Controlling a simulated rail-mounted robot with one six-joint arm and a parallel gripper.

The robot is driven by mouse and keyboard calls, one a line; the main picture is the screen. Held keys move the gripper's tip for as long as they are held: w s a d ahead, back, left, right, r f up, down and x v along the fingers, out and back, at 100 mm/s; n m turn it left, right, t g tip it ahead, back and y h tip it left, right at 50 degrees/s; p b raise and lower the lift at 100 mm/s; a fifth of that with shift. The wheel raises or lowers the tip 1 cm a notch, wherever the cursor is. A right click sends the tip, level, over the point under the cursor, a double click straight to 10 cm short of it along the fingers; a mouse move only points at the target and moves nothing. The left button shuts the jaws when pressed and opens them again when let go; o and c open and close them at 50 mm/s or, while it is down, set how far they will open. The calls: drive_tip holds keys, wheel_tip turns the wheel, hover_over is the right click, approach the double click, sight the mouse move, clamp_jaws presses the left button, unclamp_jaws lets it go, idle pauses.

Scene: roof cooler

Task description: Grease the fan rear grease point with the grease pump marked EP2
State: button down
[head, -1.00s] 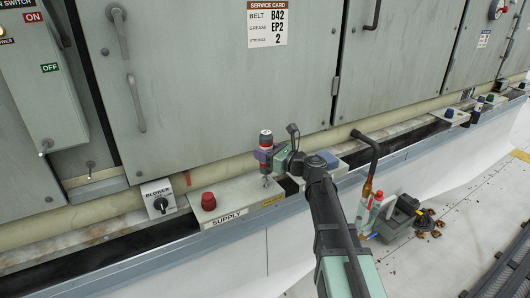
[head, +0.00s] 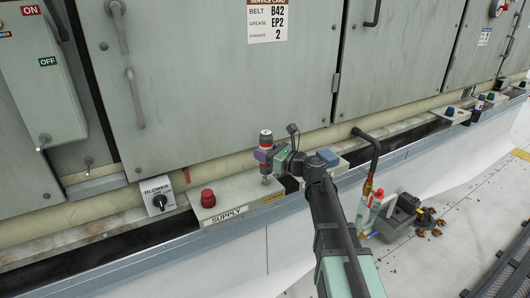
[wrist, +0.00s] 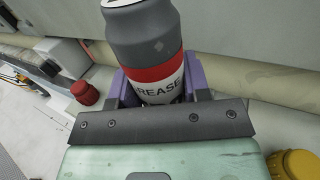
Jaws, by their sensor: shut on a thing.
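My gripper (head: 277,158) is shut on the grease pump (head: 265,139), a grey upright cylinder with a red band. In the wrist view the pump (wrist: 155,72) stands between the purple jaw pads, with part of the word GREASE readable; no EP2 mark is legible. I cannot tell whether the nozzle touches anything. No fan rear grease point can be made out.
A service card (head: 267,20) on the cabinet door reads belt B42, grease EP2, strokes 2. A blower switch (head: 158,197) is at left. A blue cap (head: 328,156) and a bent pipe (head: 370,160) are right of my gripper. A dark caddy (head: 400,217) sits lower right.

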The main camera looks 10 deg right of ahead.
drive_tip(key=shift+f+b, duration=1.65)
drive_tip(key=shift+f, duration=0.1)
drive_tip(key=shift+r+p, duration=1.2)
idle(0.5)
drive_tip(key=shift+f+b, duration=0.65)
